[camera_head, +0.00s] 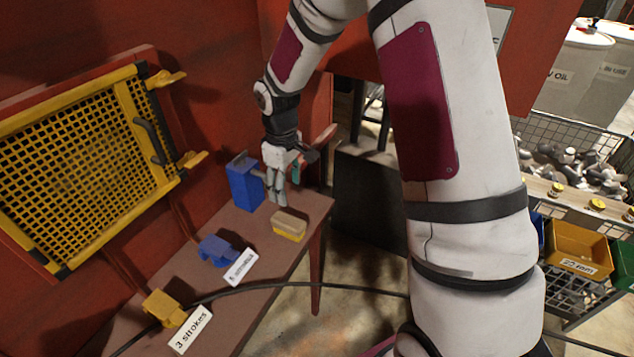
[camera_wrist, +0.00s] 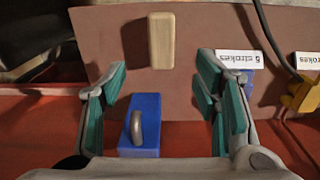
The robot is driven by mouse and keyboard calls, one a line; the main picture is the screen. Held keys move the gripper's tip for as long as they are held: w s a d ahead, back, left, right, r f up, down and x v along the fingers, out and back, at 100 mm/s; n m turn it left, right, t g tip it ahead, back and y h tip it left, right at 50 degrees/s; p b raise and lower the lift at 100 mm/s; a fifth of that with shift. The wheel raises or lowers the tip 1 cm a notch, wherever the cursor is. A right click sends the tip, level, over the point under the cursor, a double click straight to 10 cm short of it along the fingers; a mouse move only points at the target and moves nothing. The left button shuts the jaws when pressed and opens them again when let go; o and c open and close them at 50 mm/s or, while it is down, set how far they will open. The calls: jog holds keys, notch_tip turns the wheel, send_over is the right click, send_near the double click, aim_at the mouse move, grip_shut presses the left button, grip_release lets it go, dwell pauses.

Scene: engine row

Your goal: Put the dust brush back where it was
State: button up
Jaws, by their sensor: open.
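The dust brush appears to be the small block with a pale wooden top and yellow lower part (camera_head: 289,225). It lies on the brown bench, near its right end. In the wrist view its wooden top (camera_wrist: 161,40) lies just beyond my fingertips, between their lines. My gripper (camera_head: 279,198) points down over the bench, between the brush and a blue box. In the wrist view my gripper (camera_wrist: 162,72) is open with teal pads apart and nothing held. The blue box (camera_wrist: 140,110) with a grey handle shows between the finger bases; it also stands in the head view (camera_head: 242,187).
On the bench (camera_head: 232,222) lie a blue block (camera_head: 217,251) and a yellow block (camera_head: 163,308), with labels "5 strokes" (camera_head: 241,267) and "3 strokes" (camera_head: 191,330). A black cable (camera_head: 300,284) crosses the bench. A yellow mesh panel (camera_head: 80,160) is behind, left.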

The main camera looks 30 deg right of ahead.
jog(key=s+r+m+t, duration=0.2)
jog(key=s+r, duration=0.7)
jog(key=r, duration=0.3)
jog(key=s+r+m+t, duration=0.2)
jog(key=s+r+m, duration=0.1)
jog(key=s+r, duration=0.75)
jog(key=s+r+m+t, duration=0.1)
jog(key=s+r, duration=0.2)
jog(key=s, duration=0.5)
jog(key=shift+a+m, duration=0.15)
jog(key=shift+m, duration=0.25)
jog(key=shift+w, duration=0.1)
